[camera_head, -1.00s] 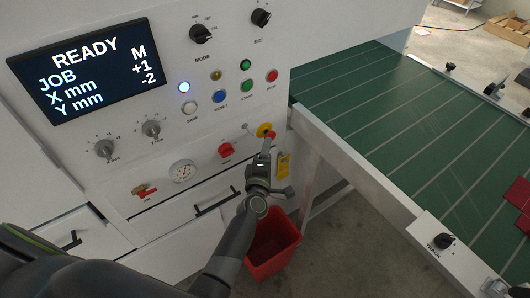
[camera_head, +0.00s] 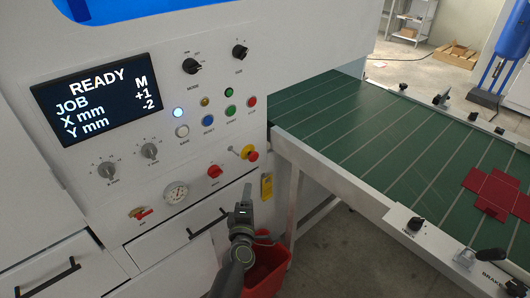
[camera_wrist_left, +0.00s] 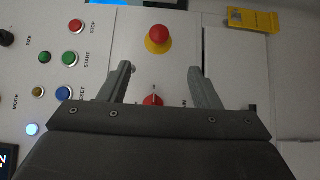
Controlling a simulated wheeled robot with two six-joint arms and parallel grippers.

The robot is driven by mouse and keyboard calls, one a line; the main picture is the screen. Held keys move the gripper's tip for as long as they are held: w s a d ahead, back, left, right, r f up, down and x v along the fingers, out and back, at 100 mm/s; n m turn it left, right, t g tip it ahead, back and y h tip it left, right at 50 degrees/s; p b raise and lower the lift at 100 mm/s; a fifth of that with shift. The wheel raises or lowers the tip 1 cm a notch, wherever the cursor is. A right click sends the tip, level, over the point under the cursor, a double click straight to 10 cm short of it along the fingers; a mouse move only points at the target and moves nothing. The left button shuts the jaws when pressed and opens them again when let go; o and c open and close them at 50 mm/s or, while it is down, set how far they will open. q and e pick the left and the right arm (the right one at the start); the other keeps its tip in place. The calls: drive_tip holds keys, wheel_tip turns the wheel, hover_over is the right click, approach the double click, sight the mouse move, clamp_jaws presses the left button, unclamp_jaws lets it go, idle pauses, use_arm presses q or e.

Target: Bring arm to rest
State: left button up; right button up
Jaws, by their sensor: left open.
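My left gripper (camera_head: 244,194) is in front of the machine's lower front in the head view, below the red emergency button (camera_head: 251,155) and apart from it. In the left wrist view my left gripper (camera_wrist_left: 160,75) shows two fingers spread apart with nothing between them. The red emergency button (camera_wrist_left: 159,35) on its yellow base is beyond the fingertips, and a red rotary knob (camera_wrist_left: 153,101) shows between the fingers. My right gripper is in neither view.
The control panel has a READY screen (camera_head: 98,95) and several buttons and knobs. A red bin (camera_head: 268,266) stands below the gripper. A green conveyor (camera_head: 350,130) extends right, with a red cross-shaped blank (camera_head: 492,190) on it. Drawer handles (camera_head: 208,223) stick out.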

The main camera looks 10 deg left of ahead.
use_arm(q)
drive_tip(key=shift+s, duration=0.1)
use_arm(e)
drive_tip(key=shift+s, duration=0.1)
use_arm(q)
drive_tip(key=s+a+f+m+g+h, duration=0.1)
drive_tip(key=s+a+f+m+g, duration=0.2)
drive_tip(key=s+f, duration=0.5)
drive_tip(key=s+f+m+g+h, duration=0.15)
drive_tip(key=s+f+m, duration=0.3)
drive_tip(key=f, duration=0.65)
drive_tip(key=s+a+f+m+g, duration=0.2)
drive_tip(key=s+f+m+g, duration=0.15)
drive_tip(key=s+f, duration=0.5)
drive_tip(key=s+a+f+m+g, duration=0.2)
drive_tip(key=s+f, duration=0.3)
drive_tip(key=s, duration=0.5)
drive_tip(key=s+a+f+m+g+y, duration=0.1)
drive_tip(key=s+a+f+m+g, duration=0.2)
drive_tip(key=s, duration=0.8)
drive_tip(key=s+a+f+m+g, duration=0.3)
drive_tip(key=s+f, duration=0.3)
drive_tip(key=s, duration=0.4)
drive_tip(key=shift+s+a+f+g, duration=0.25)
drive_tip(key=shift+a+f+g, duration=0.05)
drive_tip(key=shift+a, duration=0.4)
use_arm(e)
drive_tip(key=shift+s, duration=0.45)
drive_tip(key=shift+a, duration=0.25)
